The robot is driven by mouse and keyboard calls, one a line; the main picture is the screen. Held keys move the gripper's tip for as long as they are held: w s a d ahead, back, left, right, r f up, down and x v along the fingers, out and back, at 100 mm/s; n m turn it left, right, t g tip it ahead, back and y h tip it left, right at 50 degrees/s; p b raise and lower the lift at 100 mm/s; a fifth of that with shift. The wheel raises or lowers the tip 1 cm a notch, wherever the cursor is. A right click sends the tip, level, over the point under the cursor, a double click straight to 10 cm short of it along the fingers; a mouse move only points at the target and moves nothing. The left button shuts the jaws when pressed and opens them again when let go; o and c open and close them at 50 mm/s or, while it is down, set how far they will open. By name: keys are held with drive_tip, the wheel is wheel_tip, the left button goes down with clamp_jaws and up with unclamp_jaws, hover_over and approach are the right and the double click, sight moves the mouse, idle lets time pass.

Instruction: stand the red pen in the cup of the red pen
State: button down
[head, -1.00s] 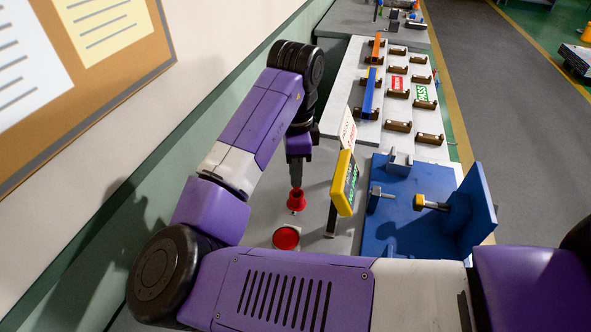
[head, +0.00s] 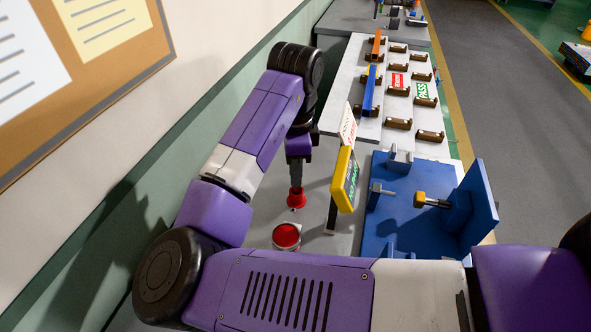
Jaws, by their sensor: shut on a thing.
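My gripper (head: 297,181) points down over the grey bench, left of the yellow-framed display. Its fingers are small and dark here, and they close on something thin. A small red flared piece (head: 296,200) sits right at the fingertips; I cannot tell whether it is the cup or part of what I hold. The red pen cannot be made out separately. A round red-topped thing (head: 286,235) with a pale rim stands on the bench nearer to me, apart from the gripper; whether it is a cup is unclear.
A yellow-framed display (head: 345,180) stands on a post close right of the gripper. A blue fixture (head: 405,215) with bolts lies further right. Behind is a pale rack board (head: 350,95) with brown holders. The wall is on the left.

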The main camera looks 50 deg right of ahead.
drive_tip(key=shift+f+b, duration=1.05)
drive_tip(key=shift+f, duration=0.65)
drive_tip(key=shift+r+p, duration=0.1)
drive_tip(key=shift+p, duration=0.25)
idle(1.2)
idle(0.6)
drive_tip(key=c, duration=1.3)
unclamp_jaws()
drive_tip(key=shift+o, duration=0.2)
drive_tip(key=shift+r, duration=3.85)
